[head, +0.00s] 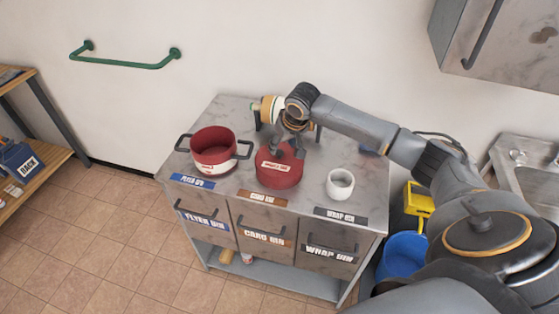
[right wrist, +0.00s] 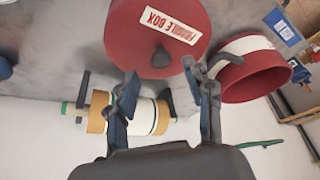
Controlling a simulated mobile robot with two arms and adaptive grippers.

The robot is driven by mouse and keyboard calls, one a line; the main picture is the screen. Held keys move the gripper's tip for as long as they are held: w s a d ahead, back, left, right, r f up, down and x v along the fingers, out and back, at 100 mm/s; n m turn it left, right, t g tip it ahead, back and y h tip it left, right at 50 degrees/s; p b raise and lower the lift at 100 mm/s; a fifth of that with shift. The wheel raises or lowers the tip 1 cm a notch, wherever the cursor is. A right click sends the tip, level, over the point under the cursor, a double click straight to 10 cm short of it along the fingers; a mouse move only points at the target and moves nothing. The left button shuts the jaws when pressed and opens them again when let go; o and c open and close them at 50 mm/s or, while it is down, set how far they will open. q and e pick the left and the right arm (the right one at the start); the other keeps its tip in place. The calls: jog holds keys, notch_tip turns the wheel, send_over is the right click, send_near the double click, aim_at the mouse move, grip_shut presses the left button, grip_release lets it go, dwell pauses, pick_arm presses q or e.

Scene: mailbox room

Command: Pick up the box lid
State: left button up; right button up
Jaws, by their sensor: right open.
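A round red box (head: 280,178) stands in the middle of the grey cabinet top. Its lid (head: 268,158) is red with a white label; in the right wrist view the lid (right wrist: 150,30) shows the words "FRAGILE BOX" and a small dark knob (right wrist: 160,57). My right gripper (head: 289,150) is at the far edge of the lid, above it. In the right wrist view the fingers of my right gripper (right wrist: 160,82) are spread, with the knob ahead between their tips and nothing held. I cannot tell whether a finger touches the lid. My left gripper is not in view.
A red pot (head: 212,150) with dark handles stands left of the box, a white cup (head: 340,184) right. A tan and white roll on a stand (head: 268,109) is close behind. Labelled drawers (head: 263,222) are below; a blue bucket (head: 403,254) stands right.

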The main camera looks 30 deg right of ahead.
aim_at(280, 152)
jog(key=shift+p+x, duration=0.3)
jog(key=shift+x, duration=1.5)
grip_shut()
jog(key=shift+r, duration=0.1)
